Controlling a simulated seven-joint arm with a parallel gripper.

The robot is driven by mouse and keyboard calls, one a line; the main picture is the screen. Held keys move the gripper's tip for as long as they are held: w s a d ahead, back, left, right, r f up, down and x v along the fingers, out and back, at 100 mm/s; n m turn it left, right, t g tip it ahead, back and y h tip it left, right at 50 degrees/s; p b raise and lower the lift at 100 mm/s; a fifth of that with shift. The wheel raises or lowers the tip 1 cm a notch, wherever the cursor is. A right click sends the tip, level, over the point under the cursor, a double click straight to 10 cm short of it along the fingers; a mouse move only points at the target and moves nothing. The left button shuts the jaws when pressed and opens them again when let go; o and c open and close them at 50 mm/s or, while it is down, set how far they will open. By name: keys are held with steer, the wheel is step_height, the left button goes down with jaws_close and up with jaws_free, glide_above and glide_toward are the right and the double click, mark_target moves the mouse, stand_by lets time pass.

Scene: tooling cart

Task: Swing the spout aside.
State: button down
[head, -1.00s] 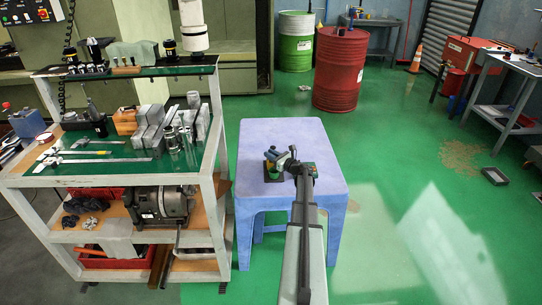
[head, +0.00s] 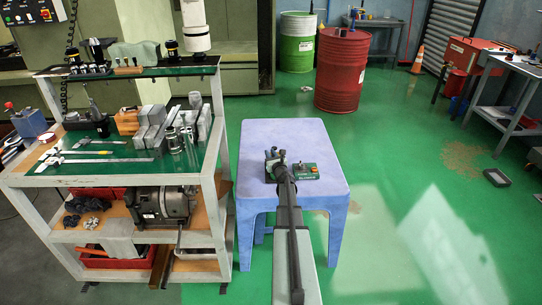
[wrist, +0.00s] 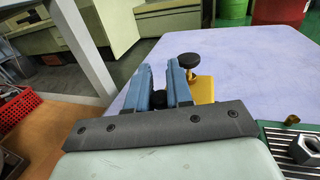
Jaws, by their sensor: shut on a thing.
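My gripper (wrist: 165,88) has two blue fingers closed around a small black piece (wrist: 158,99). Most of that piece is hidden between the fingers, and I cannot tell for sure that it is part of the spout. Just right of the fingers, a round black knob (wrist: 189,61) stands on a thin stem beside a yellow block (wrist: 203,91). In the head view my gripper (head: 275,155) is low over the lilac table (head: 315,140), left of a green box (head: 305,172). The green box also shows at the right of the wrist view (wrist: 275,140), with a metal nut on it.
The tooling cart (head: 222,160) stands close to the table's left side, with a white upright frame and loaded shelves. A red drum (head: 340,75) and a green drum (head: 296,42) stand behind.

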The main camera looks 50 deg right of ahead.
steer(key=shift+w+d+m+g+h, duration=0.1)
steer(key=shift+m+g+h, duration=0.35)
steer(key=shift+h, duration=0.2)
steer(key=shift+w+d+m+g+h, duration=0.1)
steer(key=shift+m+g+h, duration=0.25)
steer(key=shift+m+h, duration=0.25)
steer(key=c, duration=1.1)
jaws_free()
steer(key=shift+a, duration=0.1)
steer(key=v, duration=1.4)
steer(key=shift+w, duration=0.1)
